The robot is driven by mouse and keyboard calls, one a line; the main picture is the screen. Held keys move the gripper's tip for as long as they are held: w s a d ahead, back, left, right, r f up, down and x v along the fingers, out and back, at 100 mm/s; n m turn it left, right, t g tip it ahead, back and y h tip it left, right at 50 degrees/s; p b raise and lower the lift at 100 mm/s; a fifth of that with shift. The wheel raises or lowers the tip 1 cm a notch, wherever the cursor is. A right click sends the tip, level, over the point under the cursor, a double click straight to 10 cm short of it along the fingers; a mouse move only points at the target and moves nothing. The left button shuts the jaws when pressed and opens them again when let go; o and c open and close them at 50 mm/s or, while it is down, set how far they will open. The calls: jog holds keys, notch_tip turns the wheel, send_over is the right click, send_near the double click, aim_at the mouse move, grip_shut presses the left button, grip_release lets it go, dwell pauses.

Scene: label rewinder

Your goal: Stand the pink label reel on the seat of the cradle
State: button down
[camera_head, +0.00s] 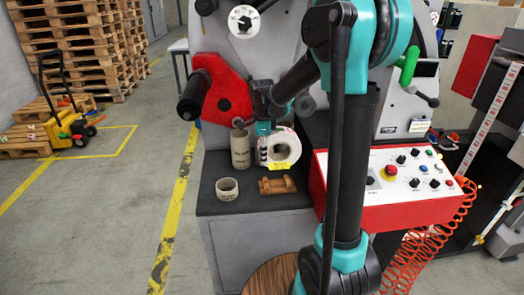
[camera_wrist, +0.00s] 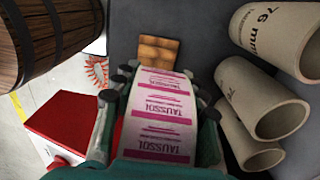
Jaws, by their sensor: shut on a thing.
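The pink label reel (camera_wrist: 160,115), white with pink-printed labels, is between the fingers of my gripper (camera_wrist: 160,128). In the head view the reel (camera_head: 288,150) shows as a white ring, upright on its edge, with my gripper (camera_head: 264,152) at its left side. The gripper is shut on it. The cradle, a small wooden block (camera_head: 278,185), lies on the dark bench in front of and below the reel in the head view. In the wrist view the cradle (camera_wrist: 158,50) shows just beyond the reel, partly hidden by it. The exact height of the reel above the bench is unclear.
A tall cardboard core (camera_head: 240,150) and a short core (camera_head: 227,188) stand on the bench (camera_head: 235,206) left of the cradle. Several cores (camera_wrist: 260,98) fill the right of the wrist view. A red control box (camera_head: 405,210) is at right, a wooden barrel (camera_wrist: 50,35) in front.

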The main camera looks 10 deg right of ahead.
jog(key=shift+f, duration=4.5)
jog(key=c, duration=0.8)
grip_release()
jog(key=shift+o, duration=0.2)
